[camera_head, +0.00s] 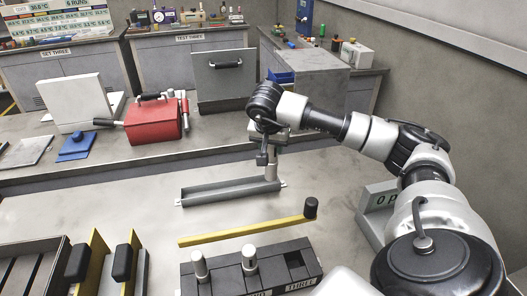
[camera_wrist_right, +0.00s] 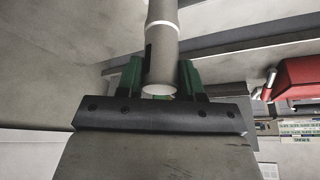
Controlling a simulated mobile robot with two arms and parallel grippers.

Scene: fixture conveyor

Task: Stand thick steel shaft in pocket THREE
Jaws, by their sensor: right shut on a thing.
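My right gripper (camera_head: 265,152) is over the right end of a grey trough-like tray (camera_head: 225,191). It is shut on a light grey steel shaft (camera_head: 271,168). The shaft stands about upright, its lower end at the tray's right end; I cannot tell whether it touches. In the right wrist view the shaft (camera_wrist_right: 161,50) is between the green fingers (camera_wrist_right: 160,80) of the gripper. The dark pocket block (camera_head: 229,284) is at the bottom of the head view. Pocket THREE (camera_head: 294,259), at its right end, looks empty. Shafts (camera_head: 200,265) (camera_head: 249,258) stand in the other two pockets. My left gripper is not seen.
A yellow bar (camera_head: 245,231) with a black knob lies between tray and pocket block. A black and yellow fixture (camera_head: 98,262) is at the lower left. A red box (camera_head: 152,121) is on the bench behind. A grey sign block (camera_head: 374,211) stands at the right.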

